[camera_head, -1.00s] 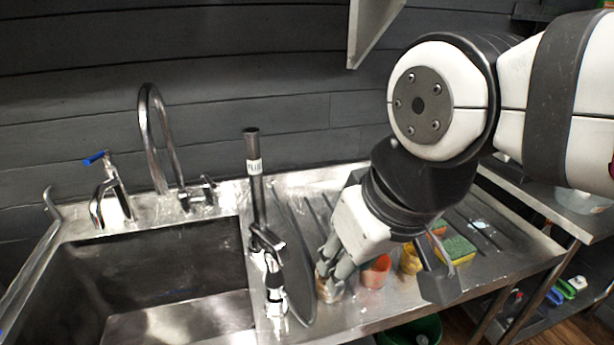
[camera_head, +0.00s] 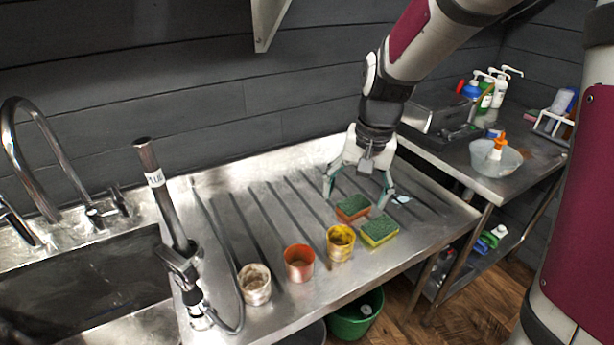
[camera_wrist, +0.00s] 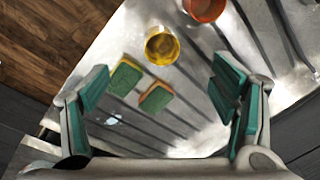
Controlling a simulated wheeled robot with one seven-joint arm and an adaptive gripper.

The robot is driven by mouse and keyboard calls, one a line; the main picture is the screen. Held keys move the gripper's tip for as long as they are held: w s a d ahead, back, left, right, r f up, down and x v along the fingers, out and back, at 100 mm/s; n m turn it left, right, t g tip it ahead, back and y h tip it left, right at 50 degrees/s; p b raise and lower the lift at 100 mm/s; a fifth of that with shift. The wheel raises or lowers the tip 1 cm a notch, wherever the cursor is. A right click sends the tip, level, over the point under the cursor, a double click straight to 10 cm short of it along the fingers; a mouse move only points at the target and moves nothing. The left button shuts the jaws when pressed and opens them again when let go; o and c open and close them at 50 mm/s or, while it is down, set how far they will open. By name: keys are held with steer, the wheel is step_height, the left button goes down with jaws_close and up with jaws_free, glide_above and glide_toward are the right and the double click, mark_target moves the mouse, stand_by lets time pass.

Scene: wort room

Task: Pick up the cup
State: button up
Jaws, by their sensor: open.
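Three cups stand in a row near the front of the ridged steel drainboard (camera_head: 245,212). They are a whitish stained cup (camera_head: 255,284), an orange cup (camera_head: 299,263) and a yellow cup (camera_head: 340,243). The wrist view shows the yellow cup (camera_wrist: 162,46) at top centre and the orange cup (camera_wrist: 204,8) cut off by the top edge. The whitish cup is outside the wrist view. My gripper (camera_head: 358,194) is open and empty, above the back of the drainboard, behind two sponges. Its fingers (camera_wrist: 160,96) spread wide at both sides of the wrist view.
Two green-topped sponges (camera_head: 353,207) (camera_head: 380,230) lie right of the yellow cup. A tall faucet and hose (camera_head: 168,205) stand left of the cups by the sink (camera_head: 75,285). A side table (camera_head: 480,183) with a bowl and bottles is at right. A green bin (camera_head: 350,322) is below.

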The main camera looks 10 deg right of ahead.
steer(key=w+f+m, duration=0.1)
steer(key=w+f, duration=0.3)
steer(key=f, duration=0.2)
glide_toward(340, 242)
steer(key=s+a, duration=0.1)
steer(key=s, duration=0.2)
steer(key=shift+m+g, duration=0.3)
steer(key=shift+w+a+f+p, duration=0.1)
steer(key=shift+w+f+p, duration=0.15)
steer(key=shift+f, duration=0.8)
steer(key=shift+w+a+f+p, duration=0.15)
steer(key=shift+f+p, duration=0.15)
steer(key=shift+f, duration=0.8)
steer(key=shift+w+a+f+p, duration=0.1)
steer(key=shift+w+f+p, duration=0.15)
steer(key=shift+f, duration=0.8)
steer(key=c, duration=1.3)
